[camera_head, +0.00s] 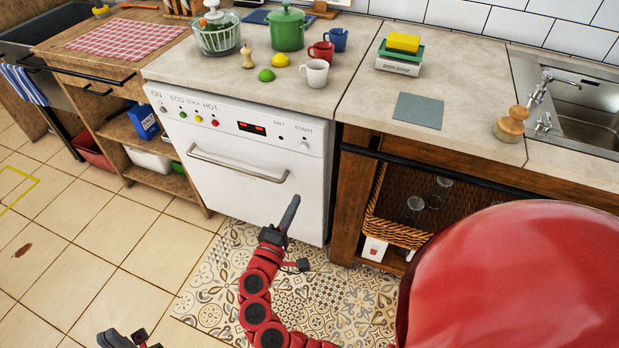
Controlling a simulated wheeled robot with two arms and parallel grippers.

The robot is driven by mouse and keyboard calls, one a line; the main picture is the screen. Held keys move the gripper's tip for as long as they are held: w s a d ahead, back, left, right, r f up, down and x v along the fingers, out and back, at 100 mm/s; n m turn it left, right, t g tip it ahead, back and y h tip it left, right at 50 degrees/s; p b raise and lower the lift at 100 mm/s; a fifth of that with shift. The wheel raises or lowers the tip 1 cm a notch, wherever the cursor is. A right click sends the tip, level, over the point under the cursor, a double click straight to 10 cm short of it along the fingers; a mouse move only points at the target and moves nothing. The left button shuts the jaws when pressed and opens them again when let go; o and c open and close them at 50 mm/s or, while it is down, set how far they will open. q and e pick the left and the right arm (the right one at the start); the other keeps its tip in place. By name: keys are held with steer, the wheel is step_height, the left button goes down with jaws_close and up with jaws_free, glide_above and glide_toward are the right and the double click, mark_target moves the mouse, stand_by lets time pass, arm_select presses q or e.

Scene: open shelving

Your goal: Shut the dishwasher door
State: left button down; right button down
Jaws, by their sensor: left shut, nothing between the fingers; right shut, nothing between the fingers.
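The white dishwasher (255,120) stands under the counter, with buttons and a red display along its top panel. Its door (235,195) is upright and looks flush with the front; I cannot tell whether it is latched. The bar handle (237,164) runs across the upper door. My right gripper (291,210), on the red arm, is shut and empty, in front of the door's lower right part in the picture; contact with it cannot be told. My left gripper (122,340) is shut at the bottom edge, low over the floor and well away from the door, partly cut off.
A patterned mat (235,290) lies on the tiled floor before the dishwasher. A green pot (287,30), mugs and a salad spinner (217,33) stand on the counter above. Open shelving with a wicker basket (385,225) is at right. The floor at left is mostly clear.

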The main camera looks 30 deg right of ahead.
mark_target(317, 156)
steer(key=x, duration=1.4)
